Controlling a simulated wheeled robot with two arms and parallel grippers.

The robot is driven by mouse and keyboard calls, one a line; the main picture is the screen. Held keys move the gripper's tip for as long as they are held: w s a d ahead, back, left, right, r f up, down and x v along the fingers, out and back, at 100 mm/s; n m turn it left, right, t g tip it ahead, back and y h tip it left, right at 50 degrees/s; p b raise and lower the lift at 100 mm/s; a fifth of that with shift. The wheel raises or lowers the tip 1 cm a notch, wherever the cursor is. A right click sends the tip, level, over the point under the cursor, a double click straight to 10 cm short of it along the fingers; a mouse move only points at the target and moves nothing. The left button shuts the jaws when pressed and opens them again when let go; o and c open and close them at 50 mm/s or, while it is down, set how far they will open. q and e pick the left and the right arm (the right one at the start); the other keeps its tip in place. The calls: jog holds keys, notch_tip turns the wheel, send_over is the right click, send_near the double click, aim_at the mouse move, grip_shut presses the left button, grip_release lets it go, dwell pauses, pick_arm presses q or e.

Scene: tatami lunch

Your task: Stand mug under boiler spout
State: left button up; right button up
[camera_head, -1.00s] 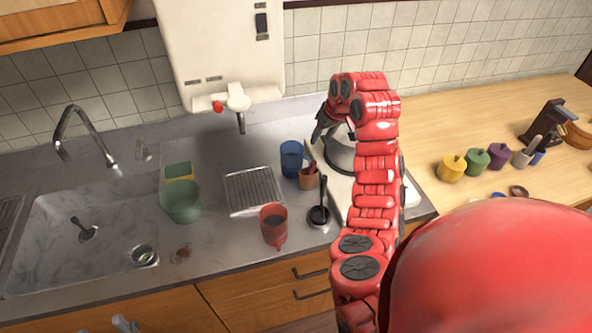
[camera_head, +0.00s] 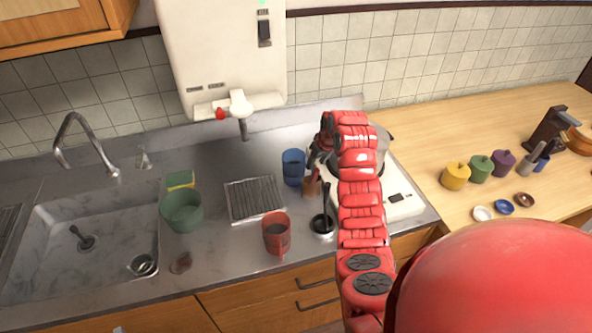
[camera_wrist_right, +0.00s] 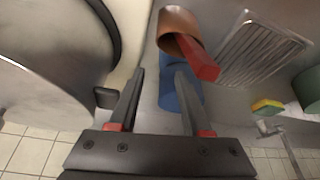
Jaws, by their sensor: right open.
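The white boiler (camera_head: 222,55) hangs on the back wall, its spout (camera_head: 243,128) pointing down above the counter behind a metal drip grille (camera_head: 254,199). A red mug (camera_head: 277,232) stands upright at the counter's front, right of the grille's near end. A blue mug (camera_head: 293,167) stands right of the grille; it also shows in the right wrist view (camera_wrist_right: 180,97), partly behind a finger. My right gripper (camera_wrist_right: 160,75) is open and empty, close to the blue mug, with no visible grip on it. In the head view my arm partly hides this gripper (camera_head: 317,152). My left gripper does not show.
A pot (camera_wrist_right: 45,70) on a white base crowds the gripper's other side. A green container (camera_head: 182,211) stands left of the grille, beside the sink.

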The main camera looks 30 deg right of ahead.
aim_at(299, 170)
jog(key=p+x, duration=0.3)
jog(key=x, duration=0.1)
jog(key=shift+s+a+f, duration=0.1)
jog(key=shift+a+f, duration=0.1)
jog(key=shift+f, duration=0.1)
jog(key=shift+w+f, duration=0.2)
jog(key=shift+f, duration=0.4)
grip_shut()
dwell(0.9)
